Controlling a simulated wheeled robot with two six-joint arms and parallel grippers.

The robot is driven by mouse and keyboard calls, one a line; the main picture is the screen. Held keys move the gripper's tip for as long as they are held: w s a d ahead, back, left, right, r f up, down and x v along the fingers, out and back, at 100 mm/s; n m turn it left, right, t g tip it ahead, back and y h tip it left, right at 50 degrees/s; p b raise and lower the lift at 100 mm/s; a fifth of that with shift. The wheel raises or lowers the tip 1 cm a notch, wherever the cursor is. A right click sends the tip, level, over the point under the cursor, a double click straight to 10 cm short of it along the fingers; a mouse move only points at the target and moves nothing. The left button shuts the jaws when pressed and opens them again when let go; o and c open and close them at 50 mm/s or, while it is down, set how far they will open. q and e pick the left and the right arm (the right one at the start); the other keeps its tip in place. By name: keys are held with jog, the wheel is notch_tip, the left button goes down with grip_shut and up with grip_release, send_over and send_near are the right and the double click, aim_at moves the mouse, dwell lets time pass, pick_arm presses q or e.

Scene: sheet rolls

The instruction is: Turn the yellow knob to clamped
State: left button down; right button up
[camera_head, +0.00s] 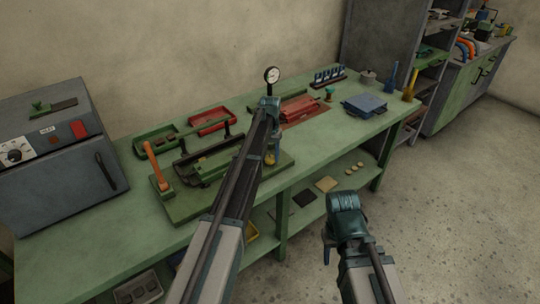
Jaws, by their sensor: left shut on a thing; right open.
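The knob's setting cannot be read. My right gripper (327,254) is open and empty, pointing down in front of the bench, away from the device.
A grey machine (58,165) stands on the bench's left. Floor at right is clear.

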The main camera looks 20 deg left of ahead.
aim_at(270, 157)
pick_arm(q)
jog(key=shift+m, duration=2)
jog(key=shift+c, duration=1.4)
grip_release()
notch_tip(270, 157, up, 14)
jog(key=p, duration=1.3)
jog(key=shift+p, duration=0.4)
jog(key=shift+f, duration=0.15)
